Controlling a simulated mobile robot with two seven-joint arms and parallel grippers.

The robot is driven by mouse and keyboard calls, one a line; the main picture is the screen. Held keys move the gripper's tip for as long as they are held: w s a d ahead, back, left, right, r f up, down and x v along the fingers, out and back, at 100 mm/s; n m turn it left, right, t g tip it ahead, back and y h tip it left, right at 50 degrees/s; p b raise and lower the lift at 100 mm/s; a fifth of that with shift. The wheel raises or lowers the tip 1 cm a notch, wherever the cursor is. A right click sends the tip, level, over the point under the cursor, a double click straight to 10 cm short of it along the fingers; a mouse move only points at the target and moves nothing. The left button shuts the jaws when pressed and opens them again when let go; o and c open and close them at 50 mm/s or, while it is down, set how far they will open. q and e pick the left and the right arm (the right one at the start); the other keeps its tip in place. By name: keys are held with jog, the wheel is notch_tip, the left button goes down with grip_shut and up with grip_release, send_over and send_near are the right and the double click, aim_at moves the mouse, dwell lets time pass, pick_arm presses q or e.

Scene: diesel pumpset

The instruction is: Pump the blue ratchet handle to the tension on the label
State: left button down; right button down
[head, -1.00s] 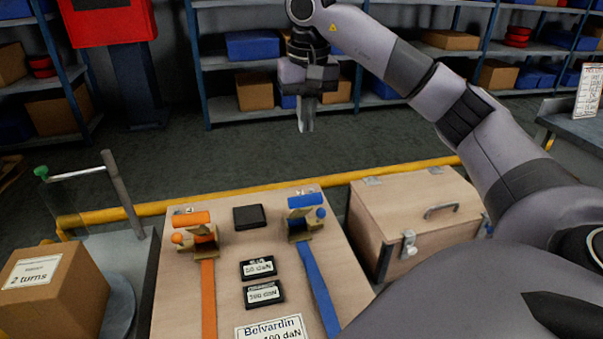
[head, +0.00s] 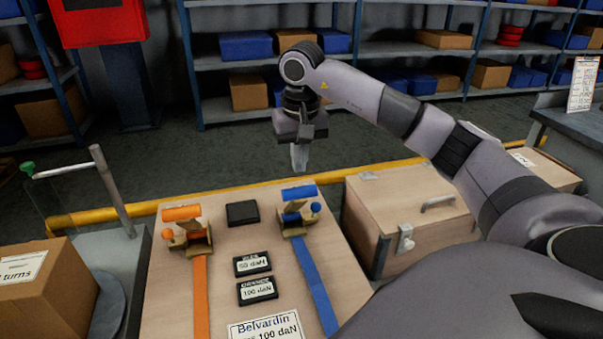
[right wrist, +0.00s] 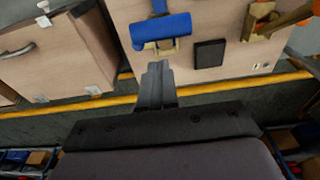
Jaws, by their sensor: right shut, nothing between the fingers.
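The blue ratchet handle (head: 299,193) sits on its brass-coloured ratchet (head: 296,224) at the far right of the wooden board, with a blue strap (head: 312,275) running down from it. The handle also shows in the right wrist view (right wrist: 160,30). My right gripper (head: 299,168) is shut and empty, pointing down just beyond and above the blue handle, apart from it. In the right wrist view its fingers (right wrist: 158,75) are together below the handle. The label (head: 266,328) reads "Belvardin" and "100 daN", partly cut off. Two small displays read what looks like 50 daN (head: 252,264) and 100 daN (head: 257,290).
An orange ratchet handle (head: 182,213) with an orange strap is on the board's left. A black square pad (head: 242,213) lies between the ratchets. A wooden chest (head: 415,205) stands close on the right. A yellow rail (head: 375,169) runs behind the board.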

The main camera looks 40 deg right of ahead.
aim_at(294, 203)
jog(key=shift+s+a+f, duration=0.2)
jog(key=shift+s+f, duration=0.2)
jog(key=shift+f, duration=0.05)
jog(key=shift+s+a+f, duration=0.2)
jog(key=shift+s+f, duration=0.2)
jog(key=shift+f, duration=0.05)
